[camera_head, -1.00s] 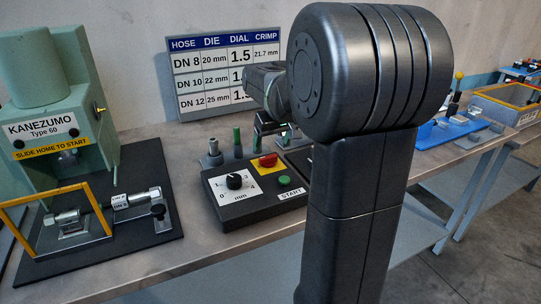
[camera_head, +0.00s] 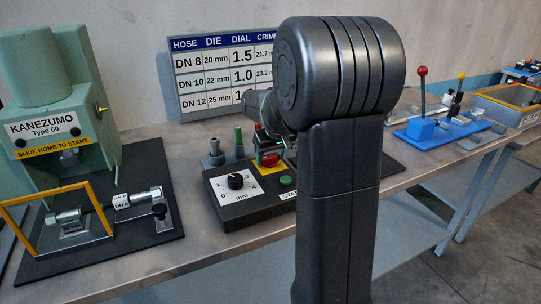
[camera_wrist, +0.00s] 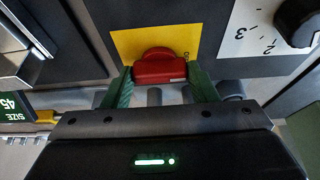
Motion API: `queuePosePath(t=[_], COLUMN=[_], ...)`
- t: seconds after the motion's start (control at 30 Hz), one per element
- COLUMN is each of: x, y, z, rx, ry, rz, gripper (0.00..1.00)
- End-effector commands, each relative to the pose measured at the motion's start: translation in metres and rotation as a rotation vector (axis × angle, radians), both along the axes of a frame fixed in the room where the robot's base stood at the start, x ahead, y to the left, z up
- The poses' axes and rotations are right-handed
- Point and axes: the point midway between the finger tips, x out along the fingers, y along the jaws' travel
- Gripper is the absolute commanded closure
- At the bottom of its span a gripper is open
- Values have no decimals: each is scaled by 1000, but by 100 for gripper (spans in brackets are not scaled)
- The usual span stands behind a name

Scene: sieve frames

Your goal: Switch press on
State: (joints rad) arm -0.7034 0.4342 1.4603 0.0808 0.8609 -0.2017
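The red switch knob (camera_wrist: 160,66) sits on a yellow plate (camera_wrist: 205,40) on the black control box; it also shows in the head view (camera_head: 268,160). My gripper (camera_wrist: 160,80) points at it in the wrist view, its two green-padded fingers spread, one at each side of the knob. Whether the pads touch the knob cannot be told. A green START button (camera_head: 285,181) and a dial (camera_head: 235,181) with a number scale are on the same box. The green press (camera_head: 55,130), labelled KANEZUMO Type 60, stands at the left.
Several upright dies stand behind the box. A chart (camera_head: 215,75) leans at the wall. A blue tool with a red-knobbed lever (camera_head: 422,72) is at the right.

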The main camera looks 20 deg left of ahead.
Motion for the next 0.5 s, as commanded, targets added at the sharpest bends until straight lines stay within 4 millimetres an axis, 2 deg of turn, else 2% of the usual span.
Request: queuePosePath(t=[0.27,0.5], x=[0,-1], y=[0,1], z=[0,1], rx=[0,1], ry=[0,-2], rz=[-19,-124], gripper=[70,70])
